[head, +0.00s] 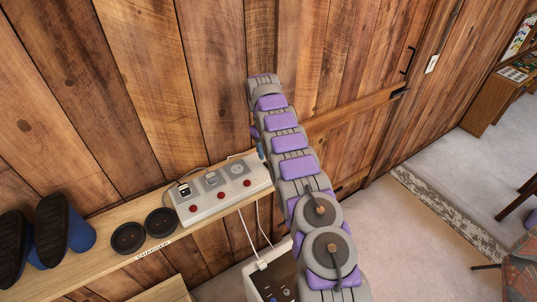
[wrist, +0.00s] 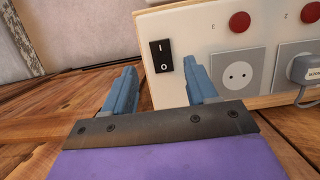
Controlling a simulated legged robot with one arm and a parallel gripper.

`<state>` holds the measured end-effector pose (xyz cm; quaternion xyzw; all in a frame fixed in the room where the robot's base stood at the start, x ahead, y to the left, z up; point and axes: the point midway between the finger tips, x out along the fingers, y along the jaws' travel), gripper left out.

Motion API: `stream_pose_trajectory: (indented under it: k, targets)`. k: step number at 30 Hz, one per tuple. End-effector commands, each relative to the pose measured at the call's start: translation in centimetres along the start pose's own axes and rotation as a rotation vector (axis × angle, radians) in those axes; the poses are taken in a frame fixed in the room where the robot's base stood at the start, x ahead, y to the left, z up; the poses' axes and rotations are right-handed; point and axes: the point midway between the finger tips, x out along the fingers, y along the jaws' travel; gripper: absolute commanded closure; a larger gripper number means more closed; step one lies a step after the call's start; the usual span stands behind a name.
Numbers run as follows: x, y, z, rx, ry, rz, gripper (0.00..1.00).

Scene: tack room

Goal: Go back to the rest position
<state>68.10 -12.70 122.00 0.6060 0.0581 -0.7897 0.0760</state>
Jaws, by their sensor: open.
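My gripper (wrist: 158,88) is open and empty in the wrist view, its two blue fingers apart. It is beside the end of a pale power strip (wrist: 205,28), and the right finger overlaps the strip in the picture. A black rocker switch (wrist: 161,56) and an empty round socket (wrist: 237,75) show there, with a grey plug (wrist: 306,68) in another socket at the right edge. In the head view the power strip (head: 222,204) lies on a wooden shelf. My arm reaches up past its right end; only a bit of blue finger (head: 261,149) shows there.
The shelf (head: 95,262) also holds two dark round cups (head: 128,237) and dark-soled blue boots (head: 62,230). White cables run down to a box (head: 268,276) below. The plank wall (head: 215,80) is close behind. Open floor (head: 405,245) lies to the right, with a rug (head: 440,205).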

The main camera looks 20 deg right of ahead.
Motion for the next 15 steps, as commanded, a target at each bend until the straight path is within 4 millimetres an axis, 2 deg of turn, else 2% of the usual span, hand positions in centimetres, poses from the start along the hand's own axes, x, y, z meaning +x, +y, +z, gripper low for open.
stream_pose_trajectory:
  k: [6, 15]
  targets:
    - [-1.8, -0.7, 0.8, -0.001, -0.002, -0.001, 0.43]
    - [-2.0, -1.0, 0.9, 0.000, -0.001, 0.002, 0.43]
